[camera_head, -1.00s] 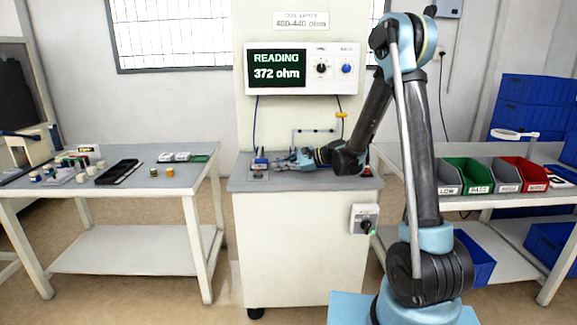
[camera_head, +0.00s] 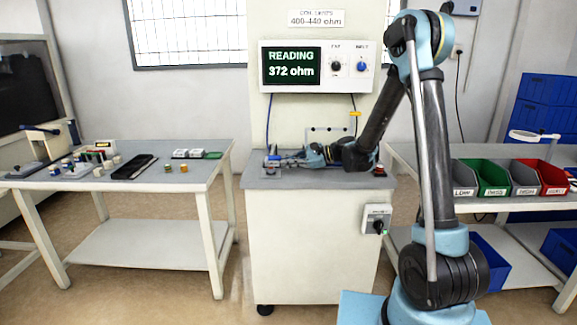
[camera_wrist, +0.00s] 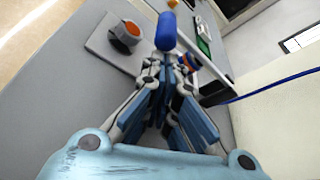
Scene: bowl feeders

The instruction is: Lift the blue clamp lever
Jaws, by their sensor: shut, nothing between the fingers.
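The blue clamp lever (camera_wrist: 166,30) shows in the wrist view as a rounded blue handle just beyond my fingertips. In the head view it is a small blue spot (camera_head: 272,161) at the left of the grey bench top. My gripper (camera_wrist: 172,62) is shut with nothing between its fingers. Its tips point at the lever's near end; whether they touch it I cannot tell. In the head view my gripper (camera_head: 286,161) lies low over the bench, just right of the lever. The fingers hide the lever's base.
An orange-topped round part (camera_wrist: 128,32) sits on a pale plate beside the lever. The meter (camera_head: 318,67) reads 372 ohm above the bench. A side table (camera_head: 130,258) stands left with small parts and a black tray (camera_head: 134,167). Sorting bins (camera_head: 490,177) stand right.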

